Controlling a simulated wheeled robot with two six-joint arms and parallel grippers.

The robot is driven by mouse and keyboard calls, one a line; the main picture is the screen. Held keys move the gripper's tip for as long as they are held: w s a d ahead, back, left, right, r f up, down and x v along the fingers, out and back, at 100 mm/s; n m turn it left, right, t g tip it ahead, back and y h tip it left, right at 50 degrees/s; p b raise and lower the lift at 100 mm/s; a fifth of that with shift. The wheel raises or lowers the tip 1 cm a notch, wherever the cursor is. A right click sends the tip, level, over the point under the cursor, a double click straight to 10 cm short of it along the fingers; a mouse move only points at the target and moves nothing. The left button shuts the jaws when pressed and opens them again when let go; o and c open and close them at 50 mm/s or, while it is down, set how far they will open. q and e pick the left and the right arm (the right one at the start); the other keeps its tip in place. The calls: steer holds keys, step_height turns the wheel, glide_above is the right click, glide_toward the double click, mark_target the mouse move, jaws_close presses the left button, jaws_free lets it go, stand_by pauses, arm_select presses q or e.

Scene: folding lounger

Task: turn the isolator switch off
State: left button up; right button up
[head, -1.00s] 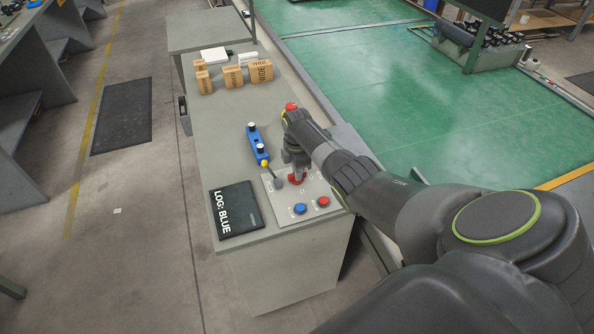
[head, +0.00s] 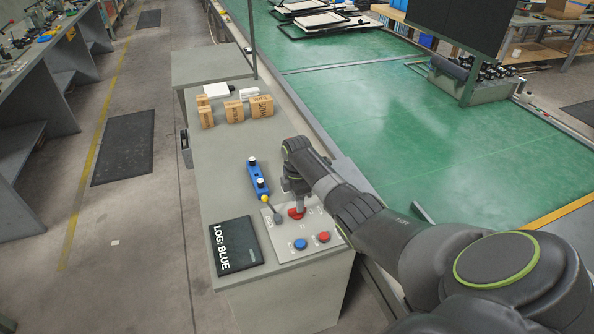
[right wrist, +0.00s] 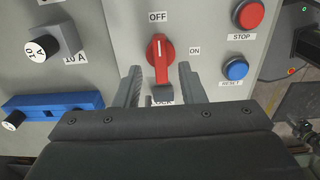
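The isolator switch (right wrist: 160,58) is a red rotary handle on a pale panel (head: 277,243), with OFF, ON and LOCK labels around it. In the right wrist view its handle stands nearly upright, its upper end towards the OFF label (right wrist: 158,17). A grey block (right wrist: 163,93) sits at its lower end, partly over LOCK. My right gripper (right wrist: 160,88) is open, one finger on each side of the handle's lower end, with gaps visible. In the head view the red switch (head: 296,213) shows just below my right gripper (head: 297,201). My left gripper is not seen.
Beside the switch are a red STOP button (right wrist: 249,14) and a blue RESET button (right wrist: 235,68). A dark LOG: BLUE board (head: 236,246), a blue bar with knobs (head: 257,180) and brown boxes (head: 235,110) occupy the bench. Bare bench top lies between the bar and boxes.

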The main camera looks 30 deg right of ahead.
step_height(320, 180, up, 15)
steer(key=b, duration=0.2)
steer(key=shift+f, duration=0.15)
stand_by(0.3)
